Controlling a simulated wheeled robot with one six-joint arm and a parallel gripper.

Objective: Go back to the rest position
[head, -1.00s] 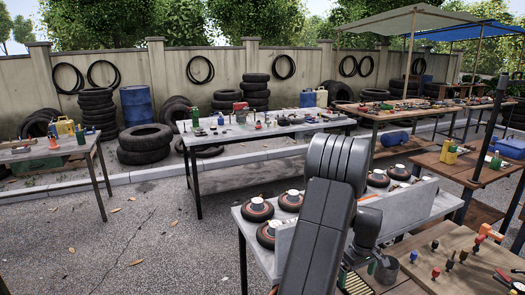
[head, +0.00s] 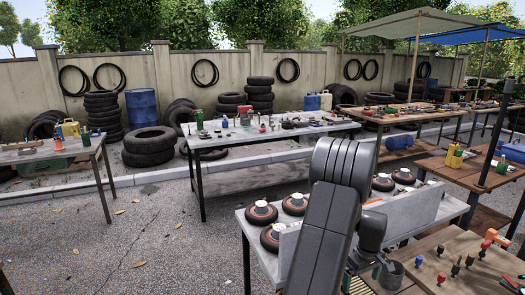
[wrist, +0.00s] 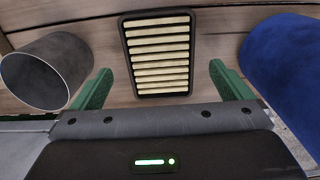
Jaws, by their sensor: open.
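My gripper (wrist: 160,68) is open and empty in the wrist view, its two green fingers spread wide. A black-framed filter with pale slats (wrist: 158,52) shows between and beyond the fingers, on a wooden surface. It is not touched by either finger. In the head view my grey arm rises at the lower middle. It hides part of the grey bench behind it, and most of my gripper is hidden or too small to tell.
A grey cup (wrist: 35,75) lies left of the fingers, and a rounded blue object (wrist: 285,60) is at right. In the head view, a grey bench (head: 415,212) with round discs and a wooden table (head: 450,285) with small tools stand close to my arm. Open pavement (head: 150,235) lies at left.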

